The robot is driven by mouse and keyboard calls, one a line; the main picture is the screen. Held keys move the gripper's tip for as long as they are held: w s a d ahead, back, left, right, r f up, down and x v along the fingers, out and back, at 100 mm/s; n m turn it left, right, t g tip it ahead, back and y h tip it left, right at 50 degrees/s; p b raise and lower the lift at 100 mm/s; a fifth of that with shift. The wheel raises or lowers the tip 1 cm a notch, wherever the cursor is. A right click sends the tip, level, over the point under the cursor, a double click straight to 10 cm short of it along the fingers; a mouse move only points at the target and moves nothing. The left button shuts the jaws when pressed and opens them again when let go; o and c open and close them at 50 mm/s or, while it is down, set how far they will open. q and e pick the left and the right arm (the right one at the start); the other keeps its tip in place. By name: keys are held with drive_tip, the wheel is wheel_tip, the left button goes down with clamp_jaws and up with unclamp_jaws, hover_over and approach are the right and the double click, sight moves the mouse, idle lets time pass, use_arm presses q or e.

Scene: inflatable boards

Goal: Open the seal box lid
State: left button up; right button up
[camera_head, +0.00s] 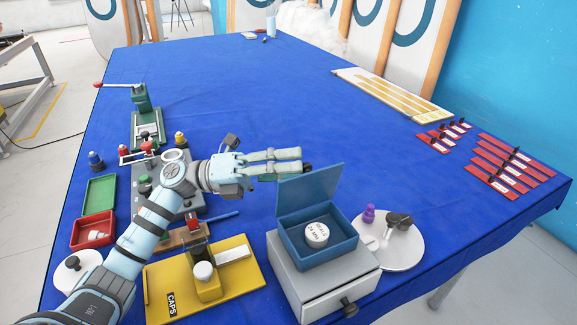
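The seal box (306,243) is a small blue box on top of a grey drawer unit, at the lower middle of the head view. Its blue lid (311,190) stands up steeply at the back, so the box is open. A white round container (316,235) with lettering lies inside. My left gripper (302,161) reaches in from the left, with its fingertips at the lid's top edge. The two fingers lie close together. I cannot tell whether they touch the lid or hold anything. My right gripper is not in view.
The drawer unit (330,281) has a dark knob. A white round plate (405,250) with a purple piece is to its right. A yellow CAPS fixture (240,275) and an open green-and-red box (93,229) are left.

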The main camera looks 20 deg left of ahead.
use_arm(q)
wheel_tip(320, 180, up, 10)
idle(0.4)
